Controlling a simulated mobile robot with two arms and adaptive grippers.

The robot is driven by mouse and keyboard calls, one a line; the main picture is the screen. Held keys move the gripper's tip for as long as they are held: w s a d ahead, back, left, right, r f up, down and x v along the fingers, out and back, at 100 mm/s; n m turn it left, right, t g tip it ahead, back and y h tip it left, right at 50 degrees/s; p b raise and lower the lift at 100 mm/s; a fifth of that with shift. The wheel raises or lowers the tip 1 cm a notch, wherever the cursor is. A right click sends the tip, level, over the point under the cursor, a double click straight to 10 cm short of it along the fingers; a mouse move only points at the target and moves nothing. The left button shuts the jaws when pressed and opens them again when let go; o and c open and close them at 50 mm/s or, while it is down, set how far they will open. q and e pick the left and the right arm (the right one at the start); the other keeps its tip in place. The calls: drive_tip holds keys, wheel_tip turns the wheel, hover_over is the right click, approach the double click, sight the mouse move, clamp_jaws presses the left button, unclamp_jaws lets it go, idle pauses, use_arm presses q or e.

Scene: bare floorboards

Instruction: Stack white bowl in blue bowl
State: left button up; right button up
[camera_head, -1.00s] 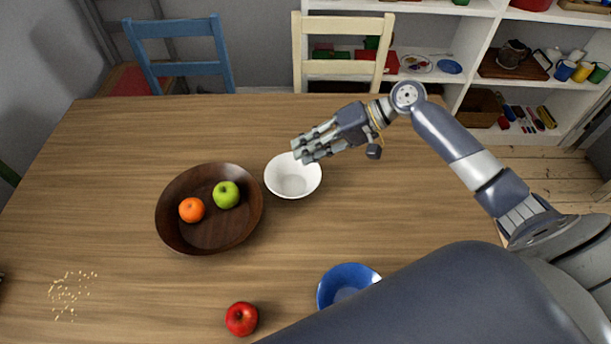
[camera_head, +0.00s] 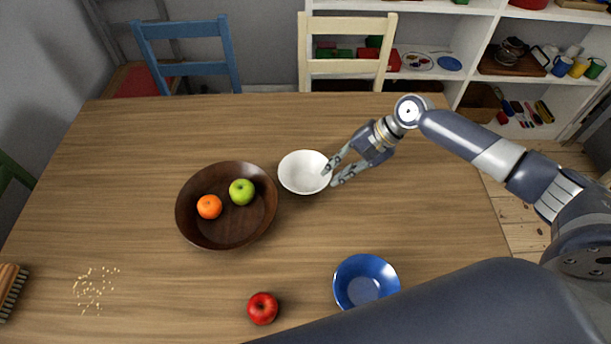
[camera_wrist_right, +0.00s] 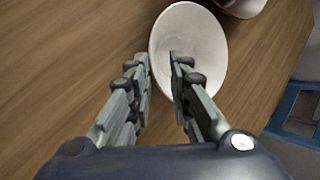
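The white bowl (camera_head: 302,172) stands upright and empty on the wooden table, right of a dark wooden bowl. The blue bowl (camera_head: 366,284) stands upright and empty nearer the front, right of the red apple. My right gripper (camera_head: 330,178) is open at the white bowl's right side. In the right wrist view my right gripper's fingers (camera_wrist_right: 158,62) are spread at the rim of the white bowl (camera_wrist_right: 195,35). One finger overlaps the bowl's inside and the other lies outside it. I cannot tell if they touch it. My left gripper is not in view.
The brown wooden bowl (camera_head: 188,222) holds an orange and a green apple. A red apple (camera_head: 262,308) lies at the front. Crumbs (camera_head: 96,288) and a brush (camera_head: 11,290) are at the left. The table between the white and blue bowls is clear.

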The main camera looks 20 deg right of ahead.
sight(324, 182)
drive_tip(key=x, duration=0.3)
drive_tip(key=shift+s+a+f+p, duration=0.2)
drive_tip(key=shift+a+f+p, duration=0.1)
drive_tip(key=shift+p, duration=0.1)
drive_tip(key=shift+w+a+f, duration=0.1)
drive_tip(key=shift+a+f, duration=0.25)
drive_tip(key=shift+f, duration=0.15)
clamp_jaws()
drive_tip(key=shift+r, duration=0.15)
